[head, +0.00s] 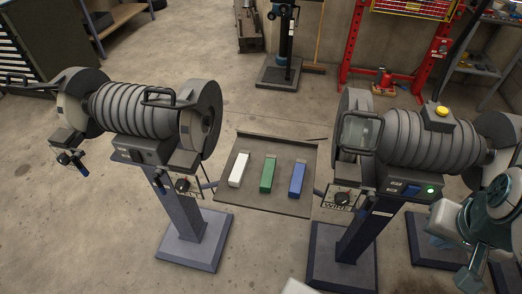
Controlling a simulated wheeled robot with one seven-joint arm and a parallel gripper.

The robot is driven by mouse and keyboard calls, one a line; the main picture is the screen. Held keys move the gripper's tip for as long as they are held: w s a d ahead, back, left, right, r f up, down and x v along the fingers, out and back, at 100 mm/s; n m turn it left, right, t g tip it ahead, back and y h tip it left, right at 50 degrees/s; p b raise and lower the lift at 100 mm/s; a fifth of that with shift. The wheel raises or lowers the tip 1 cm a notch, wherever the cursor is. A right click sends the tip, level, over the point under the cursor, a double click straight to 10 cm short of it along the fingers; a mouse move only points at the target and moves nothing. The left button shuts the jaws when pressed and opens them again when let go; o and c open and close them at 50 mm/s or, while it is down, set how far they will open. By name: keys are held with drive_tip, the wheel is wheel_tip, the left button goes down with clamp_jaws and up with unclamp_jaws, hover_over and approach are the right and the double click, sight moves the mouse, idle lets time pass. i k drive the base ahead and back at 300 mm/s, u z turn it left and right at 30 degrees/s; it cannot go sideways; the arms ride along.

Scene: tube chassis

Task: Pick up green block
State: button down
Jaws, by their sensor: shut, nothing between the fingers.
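The green block (268,173) is long and narrow and lies on a dark tray (306,163) between two grinder-like machines. A white block (239,170) lies to its left and a blue block (297,178) to its right, with gaps between them. My gripper (469,279) is at the lower right edge, pointing down, far to the right of the green block. It is shut and empty; its fingers are small and partly cut off by the picture edge.
The left machine (130,110) and right machine (430,140) stand on pedestals on both sides of the tray. The right machine lies between my gripper and the tray. A red press frame (350,50) and a drill stand (280,72) are behind. Concrete floor is open in front of the tray.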

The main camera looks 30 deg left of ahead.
sight(268, 175)
drive_tip(key=u, duration=1.55)
drive_tip(key=k, duration=1.15)
drive_tip(key=u, duration=0.9)
drive_tip(key=i, duration=1.1)
drive_tip(key=z, duration=0.5)
drive_tip(key=i, duration=0.8)
drive_tip(key=z, duration=0.8)
